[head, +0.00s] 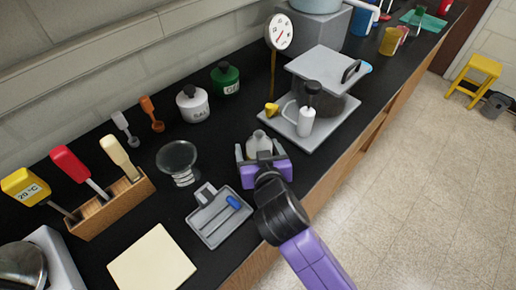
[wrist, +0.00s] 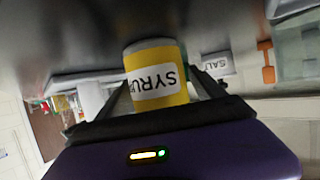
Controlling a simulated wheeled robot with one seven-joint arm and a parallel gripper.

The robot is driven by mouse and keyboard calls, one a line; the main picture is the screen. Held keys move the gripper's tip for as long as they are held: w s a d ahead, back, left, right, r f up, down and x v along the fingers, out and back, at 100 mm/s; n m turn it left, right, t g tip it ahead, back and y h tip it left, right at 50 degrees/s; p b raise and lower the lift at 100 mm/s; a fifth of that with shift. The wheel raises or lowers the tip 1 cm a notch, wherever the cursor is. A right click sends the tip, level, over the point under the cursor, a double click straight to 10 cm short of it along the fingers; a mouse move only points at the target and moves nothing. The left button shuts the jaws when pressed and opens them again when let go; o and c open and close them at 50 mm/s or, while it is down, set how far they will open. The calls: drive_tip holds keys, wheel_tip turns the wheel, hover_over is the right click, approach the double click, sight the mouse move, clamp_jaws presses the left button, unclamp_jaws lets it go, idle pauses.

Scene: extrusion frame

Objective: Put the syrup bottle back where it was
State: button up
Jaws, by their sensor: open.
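The syrup bottle (wrist: 157,80) has a yellow body and a white label reading SYRUP, upside down in the wrist view. In the head view its pale top (head: 259,141) shows just beyond my purple gripper (head: 261,152), which hides its lower part. My gripper is open, with one finger on either side of the bottle. It also shows in the wrist view (wrist: 165,95). The bottle appears to stand on the black counter (head: 145,215). I cannot tell whether either finger touches it.
A grey plate with a white pump bottle (head: 306,122) stands right of the gripper. A grey tray (head: 222,217), a glass dish (head: 178,158) and a wooden tool holder (head: 112,203) are to the left. Salt (head: 193,105) and green (head: 225,78) jars stand behind.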

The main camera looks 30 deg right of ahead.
drive_tip(key=shift+r, duration=0.1)
drive_tip(key=b+v, duration=0.1)
drive_tip(key=v, duration=1.1)
drive_tip(key=shift+b, duration=0.35)
